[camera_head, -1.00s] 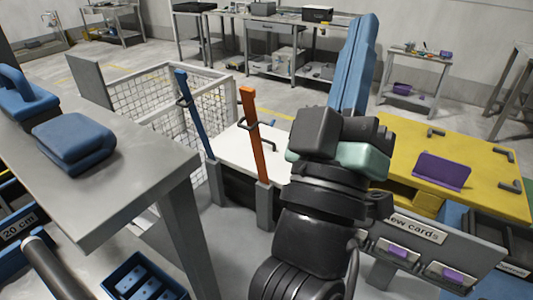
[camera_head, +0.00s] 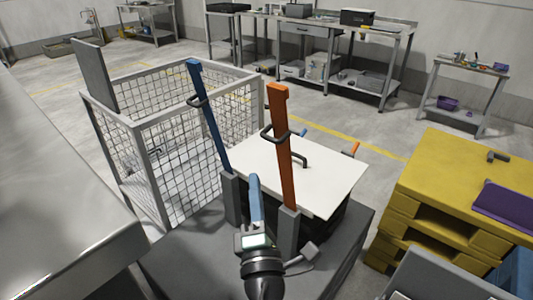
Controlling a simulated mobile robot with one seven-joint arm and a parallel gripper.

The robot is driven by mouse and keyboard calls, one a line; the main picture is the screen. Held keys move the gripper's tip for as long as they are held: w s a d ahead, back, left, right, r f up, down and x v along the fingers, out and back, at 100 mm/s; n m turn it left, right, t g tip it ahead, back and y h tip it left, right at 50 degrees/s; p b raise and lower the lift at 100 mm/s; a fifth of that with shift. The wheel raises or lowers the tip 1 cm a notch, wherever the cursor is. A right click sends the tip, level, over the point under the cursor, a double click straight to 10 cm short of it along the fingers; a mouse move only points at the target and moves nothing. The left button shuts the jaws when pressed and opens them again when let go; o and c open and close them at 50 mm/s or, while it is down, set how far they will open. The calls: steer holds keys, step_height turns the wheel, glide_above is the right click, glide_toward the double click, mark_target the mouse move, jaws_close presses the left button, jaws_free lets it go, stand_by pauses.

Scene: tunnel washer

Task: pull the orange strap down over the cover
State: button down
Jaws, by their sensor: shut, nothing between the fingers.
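The orange strap (camera_head: 284,160) stands upright, leaning slightly, from a grey post at the near edge of the white cover (camera_head: 325,180). A dark loop handle sticks out from its upper part. The cover lies flat on a dark box and has a dark handle on top. My gripper (camera_head: 254,180), with long blue fingers, is shut and empty. In the picture it is low, left of the orange strap's base and right of the blue strap's post, apart from the orange strap's handle. Its distance in depth is hard to tell.
A blue strap (camera_head: 212,125) stands upright left of the orange one. A wire mesh cage (camera_head: 165,140) is behind it. Small blue and orange pieces show at the cover's far edge. A yellow pallet stack (camera_head: 420,190) stands right; a grey bench (camera_head: 60,220) fills the left.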

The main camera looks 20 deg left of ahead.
steer(key=w+r, duration=0.2)
steer(key=w, duration=0.5)
steer(key=shift+a+r, duration=0.15)
steer(key=shift+r, duration=0.2)
steer(key=shift+w+r+p, duration=0.1)
steer(key=shift+r+p, duration=0.05)
steer(key=shift+p, duration=0.15)
